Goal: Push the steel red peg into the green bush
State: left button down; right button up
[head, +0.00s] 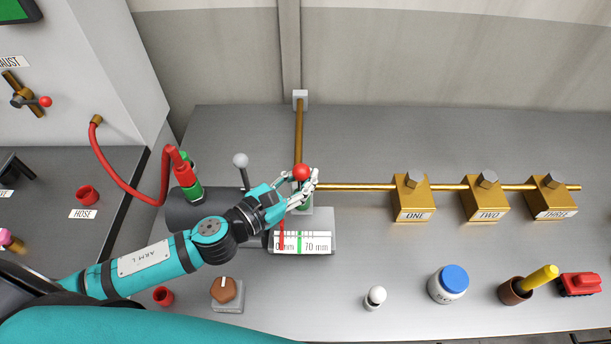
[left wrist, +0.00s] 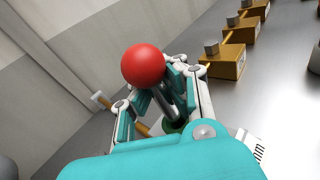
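The steel red peg has a round red knob (head: 302,172) on a grey steel shaft, and the knob is large in the left wrist view (left wrist: 143,66). The green bush (head: 303,199) is under it by the brass pipe junction, and its dark green ring shows below the shaft in the left wrist view (left wrist: 174,126). My left gripper (head: 300,183) comes in from the left, with its fingers on both sides of the shaft just under the knob, apparently closed on it. The fingers partly hide where shaft and bush meet. My right gripper is not in view.
A gauge block (head: 318,217) marked 0 mm and 70 mm stands just in front of the bush. A grey-knobbed lever (head: 241,161) and a dark cylinder (head: 190,208) are left of it. Brass blocks ONE (head: 411,200), TWO (head: 484,200) and THREE (head: 551,200) line the pipe to the right.

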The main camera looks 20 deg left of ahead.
pick_arm(q)
jog(key=shift+f+b, duration=1.05)
jog(key=shift+f, duration=0.25)
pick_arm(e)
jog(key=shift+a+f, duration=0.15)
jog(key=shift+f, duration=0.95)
pick_arm(q)
jog(key=c, duration=1.4)
grip_release()
jog(key=shift+f, duration=0.1)
